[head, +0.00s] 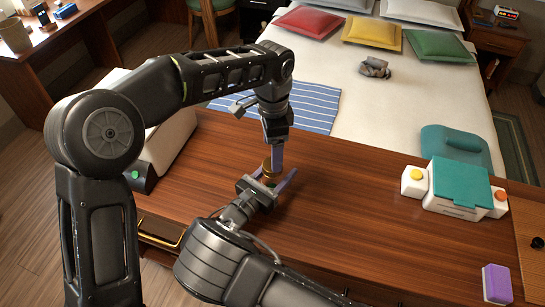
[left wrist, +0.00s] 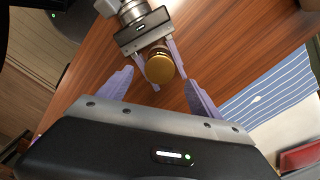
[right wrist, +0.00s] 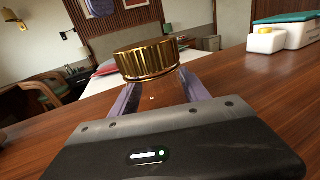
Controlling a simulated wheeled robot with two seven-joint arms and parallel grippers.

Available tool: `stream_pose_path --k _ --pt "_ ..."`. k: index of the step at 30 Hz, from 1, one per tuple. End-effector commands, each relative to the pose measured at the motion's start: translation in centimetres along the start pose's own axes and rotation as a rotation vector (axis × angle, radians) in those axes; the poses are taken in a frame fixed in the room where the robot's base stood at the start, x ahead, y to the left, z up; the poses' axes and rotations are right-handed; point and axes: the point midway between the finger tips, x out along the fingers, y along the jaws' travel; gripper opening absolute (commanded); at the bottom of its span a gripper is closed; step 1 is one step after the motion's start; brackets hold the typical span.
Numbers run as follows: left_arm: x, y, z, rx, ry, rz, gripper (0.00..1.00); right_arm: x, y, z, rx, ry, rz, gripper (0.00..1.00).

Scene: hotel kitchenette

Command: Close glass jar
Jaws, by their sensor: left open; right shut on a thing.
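The glass jar (right wrist: 155,96) is clear and stands upright between the fingers of my right gripper (head: 275,176), which is shut on it from the side, low over the wooden counter. A round gold lid (right wrist: 147,59) sits at the top of the jar; I cannot tell whether it is fully seated. The lid also shows from above in the left wrist view (left wrist: 159,69). My left gripper (left wrist: 160,78) is open and points down above the lid, with its fingers apart on either side; in the head view it partly hides the jar and lid.
A white box with a teal lid (head: 460,182) stands on the counter at the right, and a purple block (head: 497,283) lies nearer. The bed (head: 370,110) is behind the counter. The counter (head: 350,205) right of the jar is clear.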

Motion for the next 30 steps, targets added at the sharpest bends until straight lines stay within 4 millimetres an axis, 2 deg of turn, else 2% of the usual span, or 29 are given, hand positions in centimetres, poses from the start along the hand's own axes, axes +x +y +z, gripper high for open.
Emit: stream_pose_path --k 3,9,15,22,23,30 --pt "-2.6 0.0 -0.1 -0.001 0.003 -0.002 0.74 0.0 0.0 0.0 0.0 0.0 0.0 0.0" --pt "-5.8 0.0 -0.1 0.001 0.001 -0.001 0.74 0.0 0.0 0.0 0.0 0.0 0.0 0.0" --pt "-7.0 0.0 0.0 0.0 0.001 0.001 0.74 0.0 0.0 0.0 0.0 0.0 0.0 0.0" --pt "-7.0 0.0 0.0 0.0 0.001 0.001 0.74 0.0 0.0 0.0 0.0 0.0 0.0 0.0" --pt "-7.0 0.0 0.0 0.0 0.0 0.001 0.74 0.0 0.0 0.0 0.0 0.0 0.0 0.56" --pt "-6.9 0.0 0.0 0.0 0.0 0.001 0.74 0.0 0.0 0.0 0.0 0.0 0.0 0.76"
